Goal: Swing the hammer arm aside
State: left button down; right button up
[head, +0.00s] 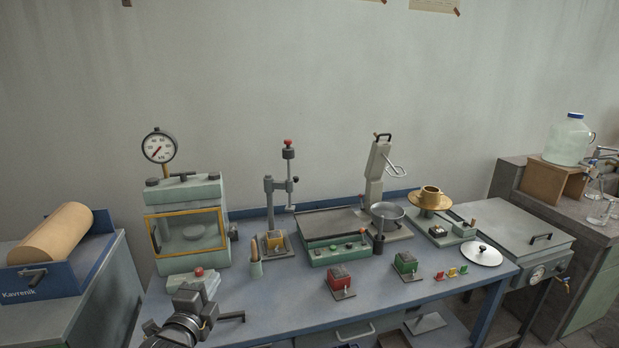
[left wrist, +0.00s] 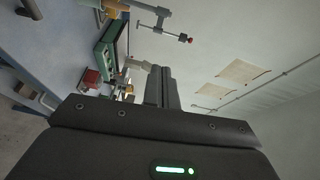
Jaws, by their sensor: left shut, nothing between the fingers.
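The hammer arm (head: 282,184) is a grey arm on an upright post (head: 270,206) at the back middle of the bench. It carries a vertical rod with a red knob (head: 288,143) on top. A yellowish block (head: 274,240) sits on a base under it. In the left wrist view the arm (left wrist: 150,9) and its red knob (left wrist: 190,39) appear sideways near the top. My left gripper (head: 238,317) is low over the bench's front left part, shut and empty, apart from the hammer stand. Its fingers also show in the left wrist view (left wrist: 160,72). My right gripper is not in view.
A press with a gauge (head: 185,225) stands to the left. A small holder (head: 256,265) is in front of the hammer stand. A green-fronted tray (head: 335,252) is to its right. A red box (head: 340,281) and green box (head: 406,264) stand nearer the front.

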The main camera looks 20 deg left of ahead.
aim_at(270, 184)
jog(key=u, duration=0.05)
jog(key=i, duration=1.5)
